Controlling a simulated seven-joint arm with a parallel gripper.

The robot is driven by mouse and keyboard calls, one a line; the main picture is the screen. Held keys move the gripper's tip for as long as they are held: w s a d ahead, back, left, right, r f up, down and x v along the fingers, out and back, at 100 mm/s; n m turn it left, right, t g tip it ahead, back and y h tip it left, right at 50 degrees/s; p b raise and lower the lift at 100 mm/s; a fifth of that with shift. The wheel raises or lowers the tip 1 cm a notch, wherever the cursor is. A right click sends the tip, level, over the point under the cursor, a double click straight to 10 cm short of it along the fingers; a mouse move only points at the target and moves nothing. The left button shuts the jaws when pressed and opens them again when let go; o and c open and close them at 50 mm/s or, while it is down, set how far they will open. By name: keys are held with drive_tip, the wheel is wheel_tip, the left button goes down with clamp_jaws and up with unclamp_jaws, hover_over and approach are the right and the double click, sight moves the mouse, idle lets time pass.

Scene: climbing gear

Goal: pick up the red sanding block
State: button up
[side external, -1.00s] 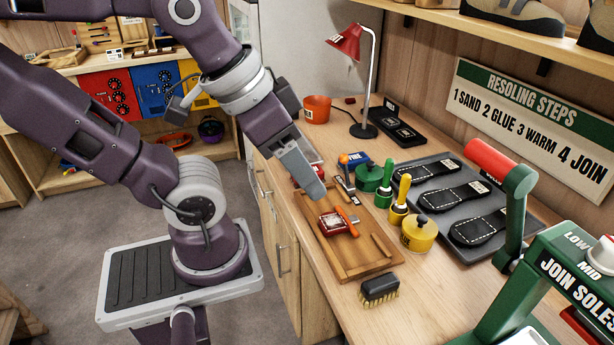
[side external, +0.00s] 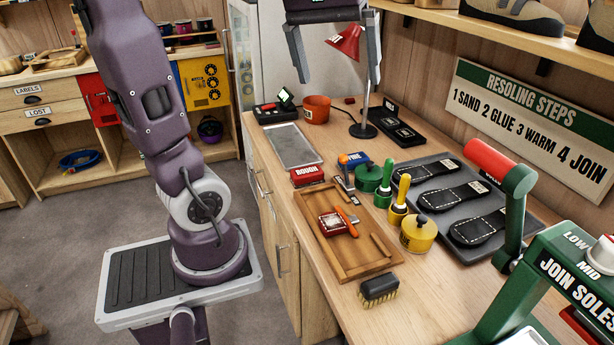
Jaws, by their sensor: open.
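A red block labelled ROUGH (side external: 308,176) lies on the bench at the near end of a grey sheet. It looks like the red sanding block. A smaller red item with a pale top (side external: 333,223) lies in the wooden tray (side external: 352,272) beside an orange-handled tool (side external: 348,221). My gripper (side external: 338,84) is at the top of the view, pointing down, with its two fingers wide apart and nothing between them. It is well above the bench, clear of the red block. The lamp shows behind and between the fingers.
A red lamp (side external: 345,41) and an orange pot (side external: 317,109) stand at the back. A blue block (side external: 353,159), green pot (side external: 368,178), upright-handled tools and yellow pot (side external: 419,233) crowd right of the tray. A brush (side external: 379,289) lies in front. The grey sheet (side external: 293,146) is bare.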

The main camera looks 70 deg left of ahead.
drive_tip(key=w+a+f+n+g, duration=0.25)
drive_tip(key=a+n, duration=0.25)
drive_tip(key=a, duration=0.6)
drive_tip(key=n, duration=0.4)
hover_over(307, 171)
drive_tip(key=f, duration=0.2)
wheel_tip(307, 171, down, 29)
drive_tip(key=shift+f, duration=0.2)
drive_tip(key=c, duration=1.3)
wheel_tip(307, 171, up, 10)
drive_tip(key=shift+r, duration=0.1)
drive_tip(key=shift+c, duration=0.2)
